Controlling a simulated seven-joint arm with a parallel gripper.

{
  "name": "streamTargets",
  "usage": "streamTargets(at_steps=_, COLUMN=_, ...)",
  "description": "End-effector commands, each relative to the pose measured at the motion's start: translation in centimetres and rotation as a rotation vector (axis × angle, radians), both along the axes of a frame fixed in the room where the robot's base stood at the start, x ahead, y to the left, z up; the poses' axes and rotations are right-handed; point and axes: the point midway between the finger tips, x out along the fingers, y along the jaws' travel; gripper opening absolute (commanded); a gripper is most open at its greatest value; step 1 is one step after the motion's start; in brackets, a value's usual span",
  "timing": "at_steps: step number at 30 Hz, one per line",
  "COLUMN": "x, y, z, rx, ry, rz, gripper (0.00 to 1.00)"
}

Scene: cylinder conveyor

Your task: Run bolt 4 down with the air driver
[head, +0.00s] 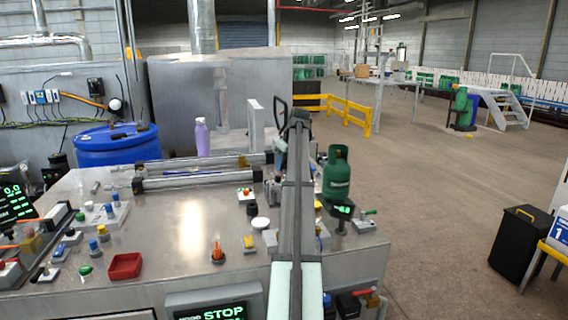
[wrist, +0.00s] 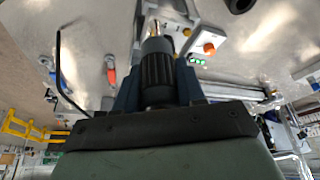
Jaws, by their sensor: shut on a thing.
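My gripper (wrist: 158,62) is shut on the air driver (wrist: 157,74), a dark ribbed cylinder held between two blue fingers in the wrist view. Its metal nose (wrist: 153,28) points toward a grey metal part at the top of that view. In the head view my gripper (head: 297,120) is at the far end of my arm, over the back right of the steel bench. The long metal cylinder assembly (head: 200,179) lies across the back of the bench. I cannot make out bolt 4 or whether the driver touches any bolt.
On the steel bench (head: 165,235) stand a red tray (head: 125,266), a small orange-topped item (head: 218,252), a purple bottle (head: 202,138) and a green gas bottle (head: 337,175) right of my arm. A blue drum (head: 117,147) is behind. The bench centre is mostly clear.

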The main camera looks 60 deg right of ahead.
Motion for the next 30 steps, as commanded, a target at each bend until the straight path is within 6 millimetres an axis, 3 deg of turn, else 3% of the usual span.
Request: streamTargets(at_steps=30, x=0.0, y=0.01, z=-0.66, rx=0.001, ry=0.001, rz=0.0, gripper=0.02)
